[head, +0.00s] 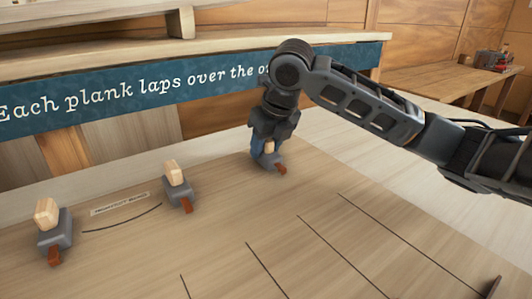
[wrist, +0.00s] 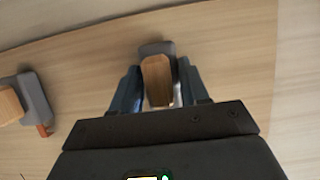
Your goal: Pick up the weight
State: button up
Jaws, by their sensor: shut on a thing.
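Several weights, each with a grey base, a pale wooden block on top and a red-brown tab, stand on the wooden board. One weight (head: 282,167) is at my gripper (head: 266,148), near the back edge of the board. In the wrist view my gripper (wrist: 157,92) is shut on the wooden block of this weight (wrist: 156,78), with a finger on each side. Its base appears to rest on the board. A second weight (head: 178,188) stands left of it, and a third weight (head: 52,235) is at the far left.
The board (head: 230,225) has dark drawn lines and a small paper label (head: 119,203) between the two left weights. A blue lettered banner (head: 150,95) runs behind it. Another weight's base (wrist: 36,98) is at the left of the wrist view. The board's middle is clear.

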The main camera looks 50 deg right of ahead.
grip_shut()
jog(key=shift+r, duration=0.1)
jog(key=shift+r, duration=0.5)
jog(key=r, duration=0.3)
jog(key=shift+s+d+r, duration=0.15)
jog(key=shift+s+d, duration=0.05)
jog(key=s+d+r+b, duration=0.1)
jog(key=s+d+r, duration=0.5)
jog(key=s, duration=0.3)
jog(key=shift+d+r, duration=0.25)
jog(key=shift+r, duration=0.05)
